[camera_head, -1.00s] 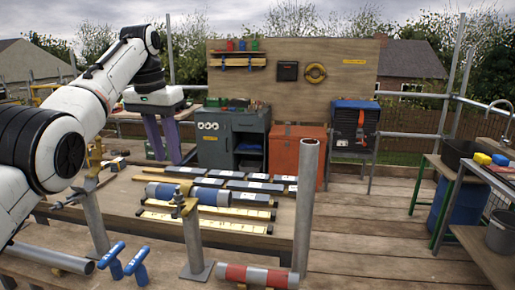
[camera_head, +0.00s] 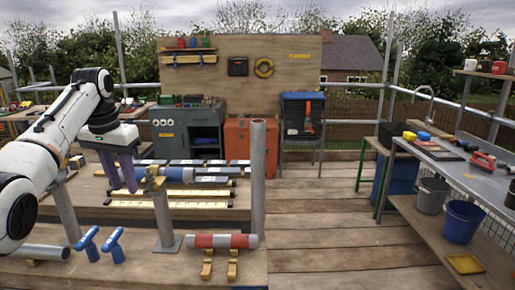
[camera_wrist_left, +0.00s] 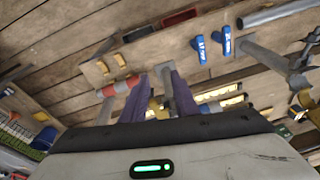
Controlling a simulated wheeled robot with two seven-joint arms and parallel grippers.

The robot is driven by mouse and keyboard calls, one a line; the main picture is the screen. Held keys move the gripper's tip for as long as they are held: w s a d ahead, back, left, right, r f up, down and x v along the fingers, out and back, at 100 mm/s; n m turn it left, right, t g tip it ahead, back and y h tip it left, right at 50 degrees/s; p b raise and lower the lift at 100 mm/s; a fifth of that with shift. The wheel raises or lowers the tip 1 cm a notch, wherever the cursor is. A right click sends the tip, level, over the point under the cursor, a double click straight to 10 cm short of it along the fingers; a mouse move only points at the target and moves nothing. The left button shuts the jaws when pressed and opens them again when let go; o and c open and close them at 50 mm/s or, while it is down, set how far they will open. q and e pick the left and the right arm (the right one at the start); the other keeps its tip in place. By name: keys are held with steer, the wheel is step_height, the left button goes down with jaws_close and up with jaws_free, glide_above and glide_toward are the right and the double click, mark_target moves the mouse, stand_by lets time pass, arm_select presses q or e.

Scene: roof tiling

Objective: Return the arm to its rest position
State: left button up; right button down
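My left arm (camera_head: 62,125) comes in from the left, white with black joints. Its gripper (camera_head: 121,190) points down with two purple fingers over the workbench (camera_head: 90,212), in front of the slate rows. In the left wrist view the fingers (camera_wrist_left: 158,75) stand apart, with nothing held between them; a grey post shows beyond the gap. My right gripper is in neither view.
Near the gripper are a clamp post (camera_head: 162,205), a tall grey pipe (camera_head: 257,175), two blue-handled tools (camera_head: 88,243) and a red-and-grey roll (camera_head: 222,241). A metal bench (camera_head: 450,160) stands right. The plank floor between (camera_head: 320,215) is clear.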

arm_select(q)
step_height(320, 180, down, 24)
steer(key=d+t, duration=0.2)
steer(key=s+d+f+t, duration=0.15)
steer(key=s+f, duration=0.25)
steer(key=f, duration=0.4)
steer(key=s+d+f, duration=0.3)
steer(key=s+f, duration=0.2)
steer(key=f, duration=0.3)
steer(key=s+d+f+t+h, duration=0.1)
steer(key=s+d+f, duration=0.25)
steer(key=s, duration=0.35)
steer(key=s+d+f, duration=0.2)
steer(key=s+f, duration=0.2)
steer(key=s, duration=0.4)
steer(key=s+d+r+t, duration=0.1)
steer(key=s, duration=0.6)
steer(key=s+d+r+t+h, duration=0.1)
steer(key=s+d+r, duration=0.1)
steer(key=s, duration=0.6)
steer(key=shift+s+d+r+h, duration=0.15)
steer(key=shift+s+d+h, duration=0.05)
steer(key=shift+s+h, duration=0.1)
